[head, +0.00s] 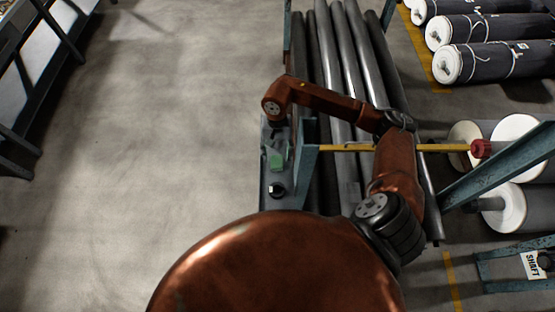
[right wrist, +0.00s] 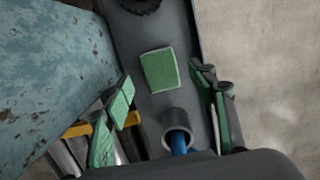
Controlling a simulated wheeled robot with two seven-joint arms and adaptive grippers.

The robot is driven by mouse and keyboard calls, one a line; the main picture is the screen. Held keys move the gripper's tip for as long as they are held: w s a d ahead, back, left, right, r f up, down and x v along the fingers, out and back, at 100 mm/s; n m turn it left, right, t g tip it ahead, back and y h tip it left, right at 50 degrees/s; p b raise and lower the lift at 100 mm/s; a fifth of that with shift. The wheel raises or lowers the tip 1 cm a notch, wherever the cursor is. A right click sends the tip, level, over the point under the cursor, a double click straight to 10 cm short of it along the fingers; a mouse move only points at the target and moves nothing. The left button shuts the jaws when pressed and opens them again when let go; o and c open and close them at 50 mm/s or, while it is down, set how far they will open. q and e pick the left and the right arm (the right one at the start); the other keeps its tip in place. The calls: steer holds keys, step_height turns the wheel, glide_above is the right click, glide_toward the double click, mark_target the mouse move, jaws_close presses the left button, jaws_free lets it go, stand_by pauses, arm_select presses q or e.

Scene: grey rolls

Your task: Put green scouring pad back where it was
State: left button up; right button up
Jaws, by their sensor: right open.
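The green scouring pad (right wrist: 159,70) lies flat on a narrow dark grey ledge (right wrist: 185,45) in the right wrist view. My right gripper (right wrist: 162,80) is open, with its green-padded fingers spread to the left and right below the pad in the picture. Nothing is held between them. A grey cup-like tube (right wrist: 177,122) with something blue in it stands just below the pad in that view. In the head view a small green patch shows on the ledge under my right wrist, but I cannot tell pad from finger there. My left gripper is not in view.
A black round knob (head: 277,190) sits on the ledge. A blue-painted steel upright (head: 305,165) and a yellow bar (head: 345,147) stand close beside it. Long grey tubes (head: 345,60) fill the rack to the right. The concrete floor (head: 160,130) to the left is clear.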

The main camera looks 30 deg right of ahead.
mark_target(277, 158)
step_height(277, 158, up, 8)
steer(key=w, duration=0.1)
steer(key=shift+d+f, duration=0.15)
steer(key=shift+d, duration=0.2)
